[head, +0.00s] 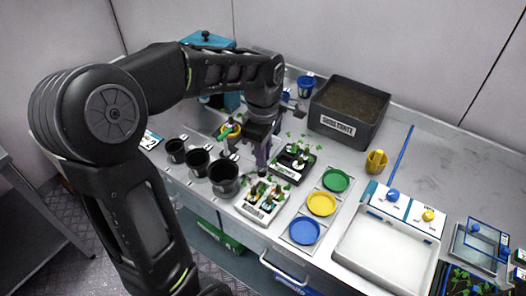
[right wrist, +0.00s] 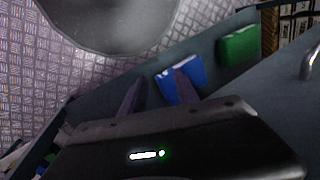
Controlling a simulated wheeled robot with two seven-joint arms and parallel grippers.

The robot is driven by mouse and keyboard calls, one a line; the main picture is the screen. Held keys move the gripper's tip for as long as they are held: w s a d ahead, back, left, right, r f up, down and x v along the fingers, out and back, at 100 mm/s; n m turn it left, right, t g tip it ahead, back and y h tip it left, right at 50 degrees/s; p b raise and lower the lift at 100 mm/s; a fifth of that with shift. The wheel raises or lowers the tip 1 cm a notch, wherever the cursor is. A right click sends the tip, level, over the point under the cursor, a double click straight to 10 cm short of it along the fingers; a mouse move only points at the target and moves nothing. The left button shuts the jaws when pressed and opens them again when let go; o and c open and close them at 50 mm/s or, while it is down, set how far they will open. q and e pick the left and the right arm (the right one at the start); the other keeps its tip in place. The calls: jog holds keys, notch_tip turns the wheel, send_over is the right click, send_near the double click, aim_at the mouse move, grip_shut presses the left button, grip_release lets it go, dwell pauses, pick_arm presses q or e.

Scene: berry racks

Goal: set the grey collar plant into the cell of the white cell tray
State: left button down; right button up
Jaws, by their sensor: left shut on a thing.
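The white cell tray (head: 252,216) stands near the bench's front edge in the head view, with several small plants in it. My left gripper (head: 262,160) is just behind it, beside the black cell tray (head: 283,172), pointing down. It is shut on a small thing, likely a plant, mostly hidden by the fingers. I cannot make out a grey collar on it. My right gripper (right wrist: 158,92) shows in the right wrist view, its fingers apart with nothing between them, away from the trays.
Three black pots (head: 222,174) stand left of the white tray. Green, yellow (head: 321,204) and blue dishes lie to its right. A soil box (head: 347,108) stands behind. A yellow cup (head: 376,162) and a large white tray (head: 385,250) are farther right.

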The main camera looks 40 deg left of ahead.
aim_at(263, 174)
pick_arm(q)
jog(key=shift+f+b, duration=2.65)
jog(key=shift+f, duration=1.15)
jog(key=c, duration=1.4)
grip_release()
notch_tip(263, 174, up, 9)
jog(key=p, duration=0.7)
